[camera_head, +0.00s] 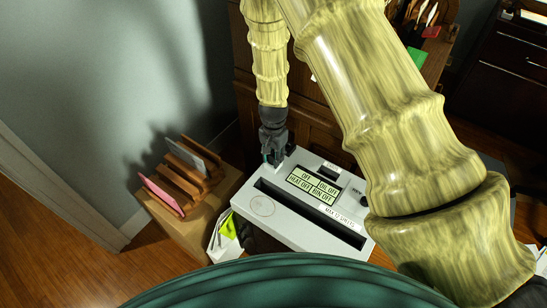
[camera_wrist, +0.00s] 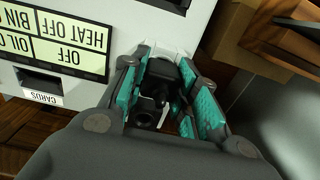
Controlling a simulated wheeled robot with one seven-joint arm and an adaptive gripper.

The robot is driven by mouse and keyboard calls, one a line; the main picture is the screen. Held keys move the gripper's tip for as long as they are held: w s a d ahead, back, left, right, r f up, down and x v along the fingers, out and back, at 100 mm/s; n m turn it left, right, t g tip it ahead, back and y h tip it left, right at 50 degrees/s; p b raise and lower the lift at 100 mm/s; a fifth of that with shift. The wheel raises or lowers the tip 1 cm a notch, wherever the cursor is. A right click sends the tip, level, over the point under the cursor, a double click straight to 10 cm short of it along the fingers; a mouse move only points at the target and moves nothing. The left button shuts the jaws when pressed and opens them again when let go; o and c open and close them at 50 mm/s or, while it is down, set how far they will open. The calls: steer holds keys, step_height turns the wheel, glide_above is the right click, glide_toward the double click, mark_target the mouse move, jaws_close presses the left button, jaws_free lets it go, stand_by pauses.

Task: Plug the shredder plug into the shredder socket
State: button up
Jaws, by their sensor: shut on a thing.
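My gripper (camera_head: 272,156) points down at the back left corner of the white shredder (camera_head: 262,207). In the wrist view, my gripper (camera_wrist: 166,104) has its teal-padded fingers closed around a black plug (camera_wrist: 158,92). The plug is partly covered by the fingers, and its prongs cannot be made out. The plug is close beside the shredder's edge, which shows as a white body (camera_wrist: 150,27) in the wrist view. I cannot tell whether they touch. The shredder socket is not clearly visible in either view.
A wooden rack (camera_head: 182,178) with upright dividers stands left of the shredder on a small wooden cabinet (camera_head: 195,228). A white bin (camera_head: 226,240) with green contents sits by the shredder's front left. Wooden furniture (camera_head: 243,80) stands behind. My arm covers the right side.

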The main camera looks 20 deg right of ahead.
mark_target(273, 157)
steer(key=shift+r, duration=0.35)
steer(key=shift+s+a+r+b, duration=0.1)
steer(key=shift+s+r+b, duration=0.15)
steer(key=shift+r, duration=0.35)
steer(key=shift+s+a+r+b, duration=0.1)
steer(key=shift+s+r+b, duration=0.15)
steer(key=shift+r, duration=0.3)
steer(key=s+a+b, duration=0.1)
steer(key=s+a, duration=0.1)
steer(key=s, duration=0.5)
steer(key=s+a+r+b, duration=0.1)
steer(key=s+a, duration=0.2)
steer(key=s, duration=0.4)
steer(key=shift+a+r, duration=0.25)
steer(key=shift+r, duration=0.05)
steer(key=shift+o, duration=1.4)
jaws_close()
steer(key=shift+r+p, duration=0.25)
steer(key=shift+p, duration=0.2)
